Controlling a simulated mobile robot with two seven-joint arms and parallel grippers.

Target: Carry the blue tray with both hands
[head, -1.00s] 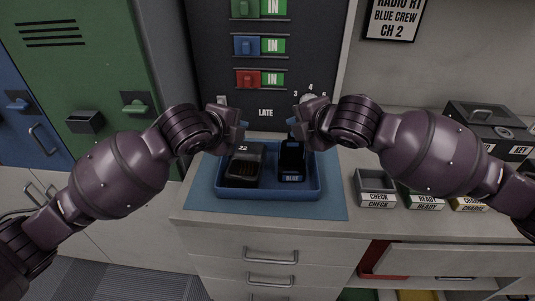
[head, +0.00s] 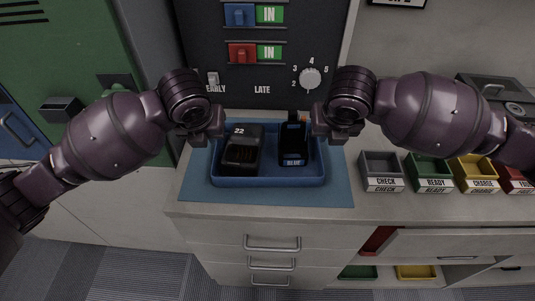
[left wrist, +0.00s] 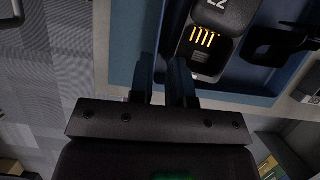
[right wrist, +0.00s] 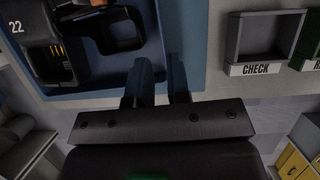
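The blue tray (head: 268,182) sits on the blue mat (head: 338,185) on the counter. It holds a black unit marked 22 (head: 242,150) and a black holder labelled BLUE (head: 293,145). My left gripper (head: 213,135) is at the tray's left wall; its fingers (left wrist: 162,82) are a narrow gap apart, with the wall close to the gap. My right gripper (head: 328,136) is likewise at the right wall, and its fingers (right wrist: 159,80) show a narrow gap there. Whether the fingers press on the walls is not clear.
Grey CHECK (head: 381,172), green READY (head: 430,172) and yellow CHARGE (head: 474,174) bins stand to the right of the mat. A dark panel with a dial (head: 310,78) rises behind the tray. Drawers (head: 272,243) lie below the counter edge.

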